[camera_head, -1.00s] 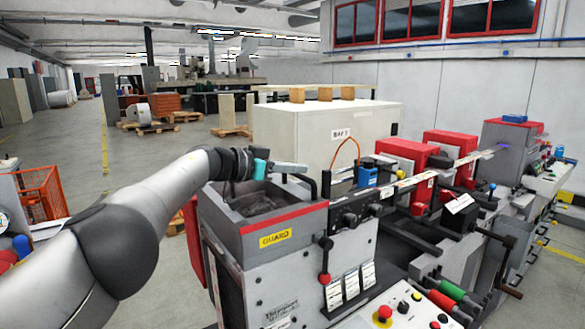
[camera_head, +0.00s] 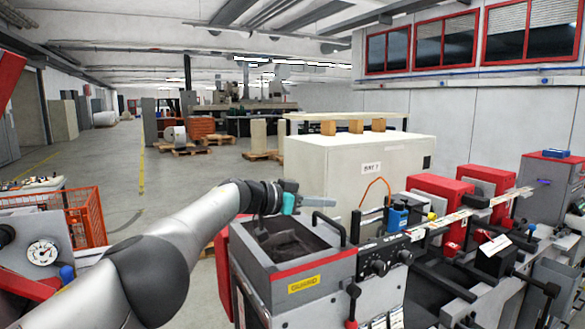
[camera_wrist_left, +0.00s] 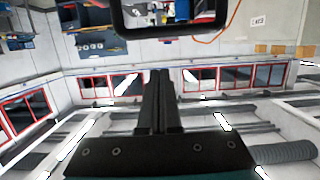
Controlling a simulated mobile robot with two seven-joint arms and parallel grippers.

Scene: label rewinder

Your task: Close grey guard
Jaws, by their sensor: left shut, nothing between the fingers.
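The grey guard (camera_head: 300,262) is a box-like part with a red top edge and a yellow GUARD label, at the left end of the machine in the head view. Its top is open and shows a dark hollow. A black bar handle (camera_head: 337,224) stands up at its right rear side. My left gripper (camera_head: 332,202) is shut and empty, just above the handle in that view; I cannot tell whether they touch. In the left wrist view the closed dark fingers (camera_wrist_left: 160,85) point toward a black loop (camera_wrist_left: 178,33), with a visible gap. My right gripper is not in view.
The machine (camera_head: 470,230) runs to the right with red units, a blue part (camera_head: 397,218) and black levers. A large pale cabinet (camera_head: 350,175) stands behind. An orange wire cart (camera_head: 85,215) is at the left. Open floor lies beyond the arm.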

